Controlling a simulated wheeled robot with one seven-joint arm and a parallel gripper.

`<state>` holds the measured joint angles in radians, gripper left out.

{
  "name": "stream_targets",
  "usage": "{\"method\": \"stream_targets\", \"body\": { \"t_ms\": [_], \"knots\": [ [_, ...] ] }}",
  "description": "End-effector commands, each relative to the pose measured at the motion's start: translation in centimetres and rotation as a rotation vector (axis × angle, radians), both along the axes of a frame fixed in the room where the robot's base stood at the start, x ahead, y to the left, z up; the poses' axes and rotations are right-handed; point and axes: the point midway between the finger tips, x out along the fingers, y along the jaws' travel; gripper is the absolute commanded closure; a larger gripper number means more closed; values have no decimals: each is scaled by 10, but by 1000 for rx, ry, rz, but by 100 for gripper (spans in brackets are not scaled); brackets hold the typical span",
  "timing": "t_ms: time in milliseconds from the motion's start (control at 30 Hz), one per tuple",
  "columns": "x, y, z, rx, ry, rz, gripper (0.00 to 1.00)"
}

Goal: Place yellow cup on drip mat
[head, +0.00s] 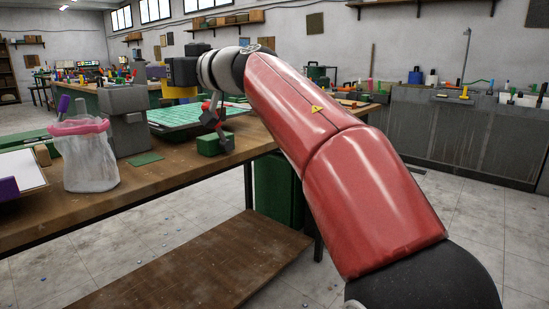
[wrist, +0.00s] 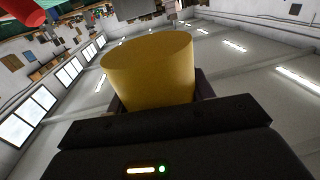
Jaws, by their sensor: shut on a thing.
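The yellow cup (head: 180,92) is at the far end of my arm, above the workbench in the head view. In the wrist view the same cup (wrist: 150,68) fills the middle, its wide end away from the camera. My gripper (wrist: 158,98) is shut on the cup, with dark fingers showing at its sides; in the head view the black gripper body (head: 182,71) is next to it. A small flat green square (head: 145,159) lies on the bench near its front and may be the drip mat; I cannot be sure.
A larger green gridded sheet (head: 190,116) lies on the workbench (head: 172,178) below the cup. A green block (head: 215,144) with a red-and-grey tool, a grey block-shaped thing (head: 124,120) and a clear pink-rimmed container (head: 85,155) stand nearby. Bare wood runs along the front edge.

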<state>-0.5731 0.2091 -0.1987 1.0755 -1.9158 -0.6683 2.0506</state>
Motion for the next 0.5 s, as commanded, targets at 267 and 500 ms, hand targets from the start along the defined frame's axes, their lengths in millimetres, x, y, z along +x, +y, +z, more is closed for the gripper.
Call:
{"method": "stream_targets", "body": {
  "t_ms": [267,500],
  "knots": [
    [0,-11,-19,2,1,-29,74],
    [0,-25,-45,2,3,-68,74]
  ]
}}
